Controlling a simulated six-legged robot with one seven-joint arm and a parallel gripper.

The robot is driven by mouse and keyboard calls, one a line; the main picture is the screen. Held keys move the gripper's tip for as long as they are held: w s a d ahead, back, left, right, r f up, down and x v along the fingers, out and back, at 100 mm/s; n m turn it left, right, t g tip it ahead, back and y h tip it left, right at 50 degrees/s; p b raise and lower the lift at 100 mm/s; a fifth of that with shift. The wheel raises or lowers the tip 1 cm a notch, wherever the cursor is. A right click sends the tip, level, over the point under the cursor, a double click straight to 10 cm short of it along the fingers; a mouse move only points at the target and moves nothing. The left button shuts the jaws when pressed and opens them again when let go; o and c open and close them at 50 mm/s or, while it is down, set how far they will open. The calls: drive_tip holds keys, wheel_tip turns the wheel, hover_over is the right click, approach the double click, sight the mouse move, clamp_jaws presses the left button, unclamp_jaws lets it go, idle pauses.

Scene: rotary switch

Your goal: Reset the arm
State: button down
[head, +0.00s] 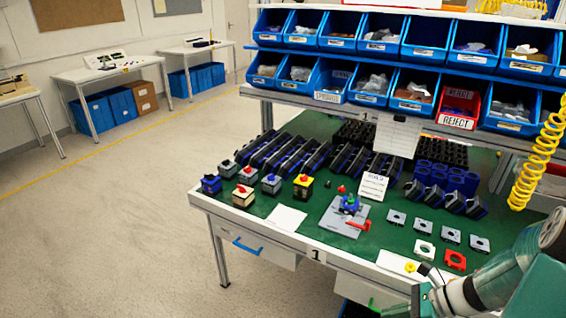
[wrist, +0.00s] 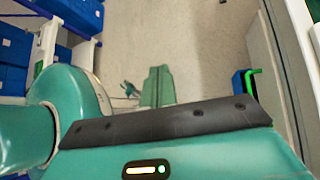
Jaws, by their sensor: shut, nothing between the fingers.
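My gripper (wrist: 158,86) shows in the wrist view as two green fingers lying together over the pale floor, with nothing between them. In the head view my arm comes in at the lower right, by the front right corner of the green-topped workbench (head: 300,190). A rotary switch with a blue body and green top (head: 350,204) stands on a grey plate (head: 340,222) on the bench, well apart from my arm. A red handle piece (head: 359,225) lies on the same plate. The fingertips cannot be made out clearly in the head view.
Several assembled switches (head: 243,196) stand at the bench's left front. Grey square plates (head: 397,218) and a red frame (head: 455,260) lie at the right. Blue bins (head: 380,30) and a red REJECT bin (head: 459,104) hang above. A yellow coiled hose (head: 536,160) hangs at right. The left floor is clear.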

drive_tip(key=s+a+r+n+h, duration=0.2)
drive_tip(key=a+r+n+h, duration=0.1)
drive_tip(key=r+n, duration=0.4)
drive_tip(key=s+a+r+n+t+h, duration=0.1)
drive_tip(key=s+a+r+n+h, duration=0.1)
drive_tip(key=a+r+n, duration=0.4)
drive_tip(key=s+a+r+n+t+h, duration=0.1)
drive_tip(key=s+a+r+n+h, duration=0.2)
drive_tip(key=r+n, duration=0.6)
drive_tip(key=a+n+h, duration=0.1)
drive_tip(key=n, duration=0.1)
drive_tip(key=shift+a+r+n+h, duration=0.25)
drive_tip(key=shift+a+n+h, duration=0.15)
